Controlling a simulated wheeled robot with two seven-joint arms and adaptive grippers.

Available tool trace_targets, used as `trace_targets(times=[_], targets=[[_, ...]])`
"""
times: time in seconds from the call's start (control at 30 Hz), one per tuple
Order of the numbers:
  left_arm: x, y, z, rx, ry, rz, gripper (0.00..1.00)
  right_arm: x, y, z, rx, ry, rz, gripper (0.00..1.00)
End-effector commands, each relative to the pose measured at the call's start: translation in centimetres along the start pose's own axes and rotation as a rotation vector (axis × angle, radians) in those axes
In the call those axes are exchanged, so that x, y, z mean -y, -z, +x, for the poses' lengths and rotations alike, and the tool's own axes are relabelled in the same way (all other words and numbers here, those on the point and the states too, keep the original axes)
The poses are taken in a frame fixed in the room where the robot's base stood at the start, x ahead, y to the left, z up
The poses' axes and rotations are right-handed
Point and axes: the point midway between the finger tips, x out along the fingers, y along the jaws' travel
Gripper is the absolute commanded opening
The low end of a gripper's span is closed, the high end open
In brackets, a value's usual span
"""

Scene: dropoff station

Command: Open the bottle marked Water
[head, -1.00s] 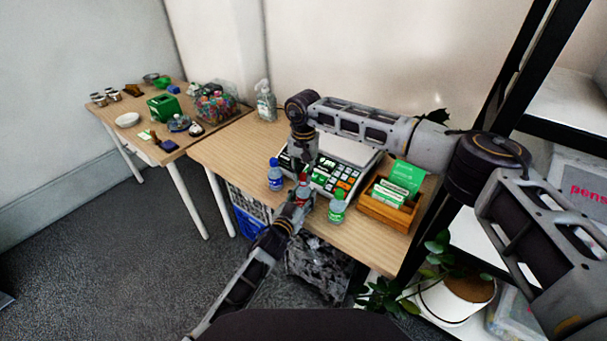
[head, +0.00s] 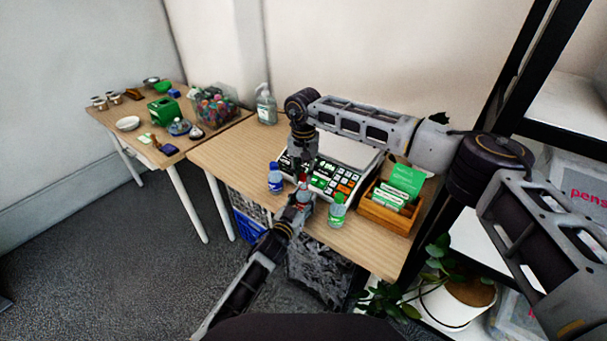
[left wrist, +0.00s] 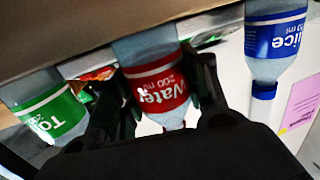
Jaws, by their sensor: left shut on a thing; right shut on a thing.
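The bottle marked Water (left wrist: 157,82) has a red label and stands between the fingers of my left gripper (left wrist: 150,105) in the left wrist view, which shows it upside down. In the head view the Water bottle (head: 304,193) is upright at the table's front edge, mostly hidden by the grippers. My left gripper (head: 300,203) is shut on its body from the front. My right gripper (head: 303,174) points down from above and is shut at the bottle's top. The cap is hidden, so I cannot see whether it is loose.
A blue-labelled Juice bottle (head: 275,178) stands left of the Water bottle, and a green-capped bottle (head: 337,211) stands right. A keypad scale (head: 343,190) is behind, a wooden card box (head: 388,213) at right. The table's left part (head: 233,153) is clear.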

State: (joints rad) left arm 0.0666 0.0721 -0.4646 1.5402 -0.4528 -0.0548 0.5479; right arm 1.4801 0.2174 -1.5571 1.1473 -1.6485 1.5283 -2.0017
Motion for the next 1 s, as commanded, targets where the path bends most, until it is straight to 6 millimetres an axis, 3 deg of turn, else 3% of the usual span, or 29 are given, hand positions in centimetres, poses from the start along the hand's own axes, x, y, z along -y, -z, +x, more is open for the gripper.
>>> trace_targets(times=[0.4,0.7,0.73,0.9,1.0], targets=[[0.0,0.0,0.0,0.001,0.0,0.0,0.0,0.0,0.0,-3.3,-0.001,0.0,0.0,0.0],[0.0,0.0,0.0,0.001,0.0,0.0,0.0,0.0,0.0,-3.5,0.0,0.0,0.0,0.0],[0.0,0.0,0.0,0.001,0.0,0.0,0.48,0.0,0.0,-3.5,0.0,0.0,0.0,0.0],[0.0,0.0,0.0,0.001,0.0,0.0,0.7,0.0,0.0,-3.5,0.0,0.0,0.0,0.0],[0.0,0.0,0.0,0.0,0.0,0.0,0.7,0.0,0.0,-3.5,0.0,0.0,0.0,0.0]])
